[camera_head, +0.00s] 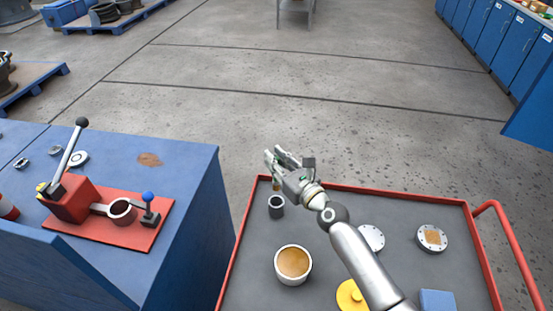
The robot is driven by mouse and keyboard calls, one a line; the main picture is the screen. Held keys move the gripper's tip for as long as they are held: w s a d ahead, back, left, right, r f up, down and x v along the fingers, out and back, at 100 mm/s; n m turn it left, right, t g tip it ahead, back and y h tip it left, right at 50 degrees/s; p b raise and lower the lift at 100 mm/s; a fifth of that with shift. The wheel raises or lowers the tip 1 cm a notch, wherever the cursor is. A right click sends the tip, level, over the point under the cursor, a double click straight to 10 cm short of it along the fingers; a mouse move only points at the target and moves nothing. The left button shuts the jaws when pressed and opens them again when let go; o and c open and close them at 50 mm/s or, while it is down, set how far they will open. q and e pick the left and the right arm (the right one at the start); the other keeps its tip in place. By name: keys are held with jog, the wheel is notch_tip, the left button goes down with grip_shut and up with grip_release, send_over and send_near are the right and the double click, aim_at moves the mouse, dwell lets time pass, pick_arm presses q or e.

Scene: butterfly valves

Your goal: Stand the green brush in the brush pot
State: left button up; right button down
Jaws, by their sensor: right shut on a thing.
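My right gripper (277,160) is over the far left corner of the red-rimmed cart. It is shut on a thin thing, taken to be the green brush, which its fingers mostly hide. Only a small tan-brown end (276,186) shows below the fingers. A small dark grey cup (276,208), which looks like the brush pot, stands upright on the cart just below that end. Whether the end is above the cup's mouth or behind it I cannot tell. My left gripper is not in view.
A cream pot with tan contents (293,264) stands nearer on the cart (330,205). A yellow disc (350,296), a blue block (437,301) and round flanges (432,238) lie to the right. A blue bench (190,180) with a red lever fixture (110,225) is at left.

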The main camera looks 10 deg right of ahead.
aim_at(278, 185)
jog(key=shift+f+b, duration=4.45)
jog(key=shift+f, duration=0.35)
jog(key=c, duration=1.3)
grip_release()
jog(key=v, duration=1.2)
